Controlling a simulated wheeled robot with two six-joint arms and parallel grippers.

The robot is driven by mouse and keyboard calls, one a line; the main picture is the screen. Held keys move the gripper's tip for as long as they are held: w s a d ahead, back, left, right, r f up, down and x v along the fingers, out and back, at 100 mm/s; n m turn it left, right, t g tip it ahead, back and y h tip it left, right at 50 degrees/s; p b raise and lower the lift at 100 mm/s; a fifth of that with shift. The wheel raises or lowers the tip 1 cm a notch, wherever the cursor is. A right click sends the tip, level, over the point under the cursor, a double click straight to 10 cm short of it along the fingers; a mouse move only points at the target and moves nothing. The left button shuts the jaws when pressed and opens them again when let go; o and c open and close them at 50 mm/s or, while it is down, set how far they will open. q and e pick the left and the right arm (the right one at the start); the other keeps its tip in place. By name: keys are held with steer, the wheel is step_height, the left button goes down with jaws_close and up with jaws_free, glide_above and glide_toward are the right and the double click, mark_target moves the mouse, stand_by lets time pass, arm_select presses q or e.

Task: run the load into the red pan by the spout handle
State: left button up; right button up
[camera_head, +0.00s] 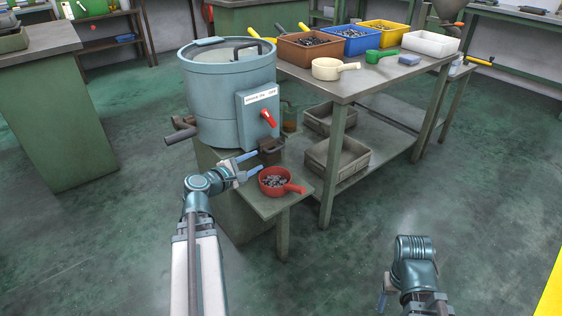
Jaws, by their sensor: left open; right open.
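A dark rod (180,135) juts from the drum's left. Floor in front is clear.

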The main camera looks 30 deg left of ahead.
mark_target(277, 150)
arm_select(q)
steer(key=b+x, duration=0.1)
steer(key=x, duration=0.5)
steer(key=b+x, duration=0.2)
steer(key=x, duration=0.5)
steer(key=shift+w+a+f, duration=0.1)
steer(key=shift+w+a, duration=0.05)
steer(key=shift+w, duration=0.2)
jaws_close()
stand_by(1.0)
